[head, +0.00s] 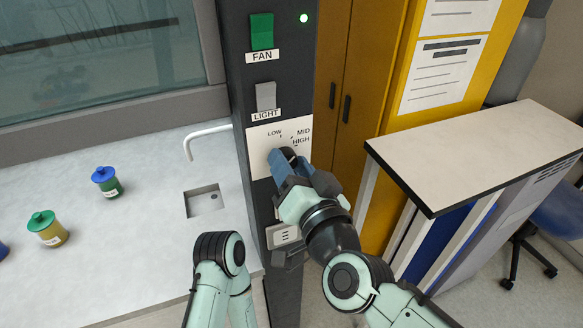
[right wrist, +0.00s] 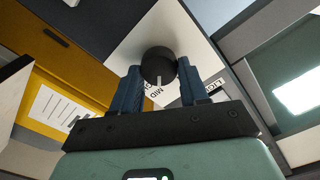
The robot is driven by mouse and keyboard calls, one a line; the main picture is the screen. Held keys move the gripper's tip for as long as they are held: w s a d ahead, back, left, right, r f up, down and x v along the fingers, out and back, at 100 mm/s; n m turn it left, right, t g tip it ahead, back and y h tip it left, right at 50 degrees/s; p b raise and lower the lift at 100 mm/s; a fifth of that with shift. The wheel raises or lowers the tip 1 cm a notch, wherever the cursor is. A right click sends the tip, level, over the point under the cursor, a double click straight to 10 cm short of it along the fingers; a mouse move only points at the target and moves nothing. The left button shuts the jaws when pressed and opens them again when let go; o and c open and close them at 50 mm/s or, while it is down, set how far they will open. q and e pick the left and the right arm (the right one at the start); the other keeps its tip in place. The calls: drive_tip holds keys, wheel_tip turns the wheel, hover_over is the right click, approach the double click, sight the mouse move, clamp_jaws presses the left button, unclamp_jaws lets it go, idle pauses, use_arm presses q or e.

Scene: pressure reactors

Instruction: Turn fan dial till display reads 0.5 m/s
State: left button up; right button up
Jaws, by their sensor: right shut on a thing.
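The fan dial (right wrist: 158,66) is a round black knob with a white pointer mark, on a white plate (head: 256,151) marked LOW, MID and HIGH. In the right wrist view the pointer is towards the word MID. My right gripper (head: 284,159) is at the plate, its blue fingers shut on the dial, one on each side; it also shows in the right wrist view (right wrist: 159,82). In the head view the gripper hides most of the dial. No airspeed display can be read in either view. Of my left arm only links show, not its gripper.
A socket (head: 284,236) is below. Jars (head: 107,182) stand on the left worktop; a white-topped cabinet (head: 480,150) is at right.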

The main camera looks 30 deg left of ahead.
idle(0.4)
drive_tip(key=o, duration=1.1)
drive_tip(key=shift+c, duration=0.2)
drive_tip(key=b+v, duration=0.2)
drive_tip(key=v, duration=1.1)
drive_tip(key=shift+s+d, duration=0.1)
drive_tip(key=shift+d, duration=0.05)
